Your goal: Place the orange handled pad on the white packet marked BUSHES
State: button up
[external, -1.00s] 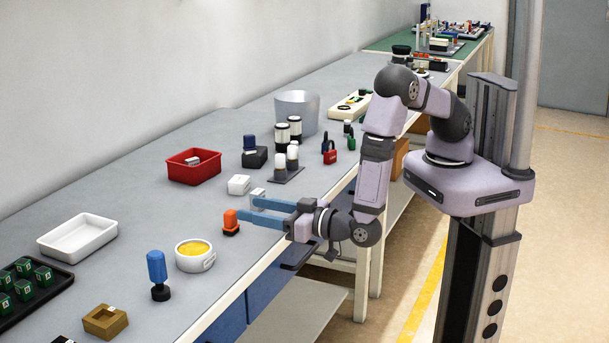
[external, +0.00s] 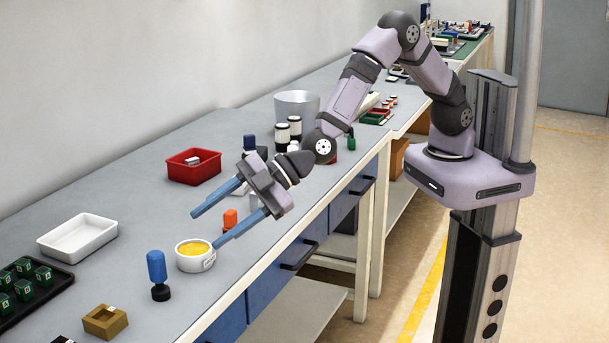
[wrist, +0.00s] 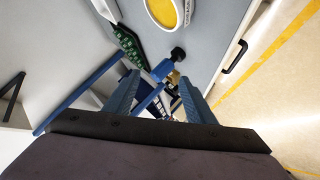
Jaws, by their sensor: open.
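The orange handled pad (external: 230,217) stands on the grey bench in the external view, right of the bowl of yellow stuff; its lower part is hidden by a finger. My gripper (external: 205,229) is open and empty, raised above the bench, with its blue fingers spread. In the picture they lie on either side of the orange pad, one in front of its base. A small white block (external: 241,188) shows partly behind my gripper. I can read no BUSHES marking, so I cannot tell which white thing is that packet. The wrist view shows neither pad nor packet clearly.
A white bowl with yellow contents (external: 194,261) and a blue-handled piece (external: 156,268) stand at the front left. Beyond are a red bin (external: 194,170), an empty white tray (external: 78,238) and a black tray with green boxes (external: 50,292). The bench between them is clear.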

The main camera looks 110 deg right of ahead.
jog(key=n+g+y, duration=0.1)
jog(key=n, duration=0.2)
jog(key=n+g+h+p, duration=0.2)
jog(key=n+g+h, duration=0.45)
jog(key=n, duration=0.85)
send_over(232, 211)
jog(key=s+a, duration=0.1)
jog(key=s, duration=0.1)
jog(key=f+g+y, duration=0.2)
jog(key=shift+w+a+f+t, duration=0.2)
jog(key=shift+w+f+t, duration=0.05)
jog(key=shift+p+x, duration=1.1)
jog(key=shift+x, duration=2.4)
jog(key=shift+a, duration=0.1)
jog(key=c, duration=1.2)
notch_tip(232, 211, up, 10)
jog(key=shift+b, duration=0.95)
